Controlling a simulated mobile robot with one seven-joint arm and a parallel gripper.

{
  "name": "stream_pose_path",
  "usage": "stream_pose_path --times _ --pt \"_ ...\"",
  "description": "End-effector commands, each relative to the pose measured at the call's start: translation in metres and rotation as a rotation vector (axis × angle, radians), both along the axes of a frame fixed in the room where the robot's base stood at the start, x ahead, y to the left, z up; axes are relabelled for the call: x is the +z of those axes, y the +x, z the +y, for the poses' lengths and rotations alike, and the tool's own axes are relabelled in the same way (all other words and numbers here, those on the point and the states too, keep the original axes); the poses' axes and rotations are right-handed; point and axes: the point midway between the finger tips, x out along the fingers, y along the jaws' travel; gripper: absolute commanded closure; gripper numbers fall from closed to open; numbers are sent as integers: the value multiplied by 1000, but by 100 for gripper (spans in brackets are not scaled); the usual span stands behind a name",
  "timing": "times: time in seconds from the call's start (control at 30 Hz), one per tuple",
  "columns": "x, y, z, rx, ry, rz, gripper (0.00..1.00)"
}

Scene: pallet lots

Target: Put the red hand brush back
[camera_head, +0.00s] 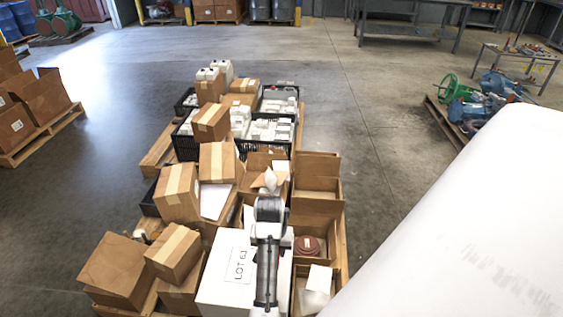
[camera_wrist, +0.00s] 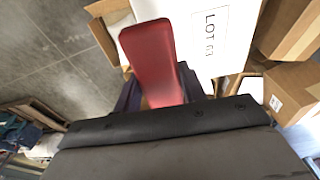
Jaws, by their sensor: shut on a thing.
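The red hand brush (camera_wrist: 150,48) shows in the wrist view as a long red shape with a rounded end. My gripper (camera_wrist: 160,90) is shut on it, with dark fingers on either side. The brush reaches out past the fingers, beside the white box marked LOT (camera_wrist: 215,42). Its bristles cannot be made out. In the head view my arm stands over the right side of the same white box (camera_head: 220,283), and I cannot make out the brush there.
Pallets carry closed cartons (camera_head: 178,192), black crates (camera_head: 270,130) and open cardboard boxes (camera_head: 317,180). A reddish-brown round thing (camera_head: 307,246) lies in an open box right of my arm. Clear floor (camera_head: 385,130) lies right of the pallets. Tools and machines (camera_head: 480,105) stand farther right.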

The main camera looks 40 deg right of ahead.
Motion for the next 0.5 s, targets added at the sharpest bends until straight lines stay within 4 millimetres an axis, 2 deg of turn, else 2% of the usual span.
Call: stream_pose_path --times 0.17,0.37,0.5 --pt "-9 0 1 15 0 0 81" --pt "-42 -1 2 14 4 4 81" --pt "-79 -1 2 14 5 4 81"
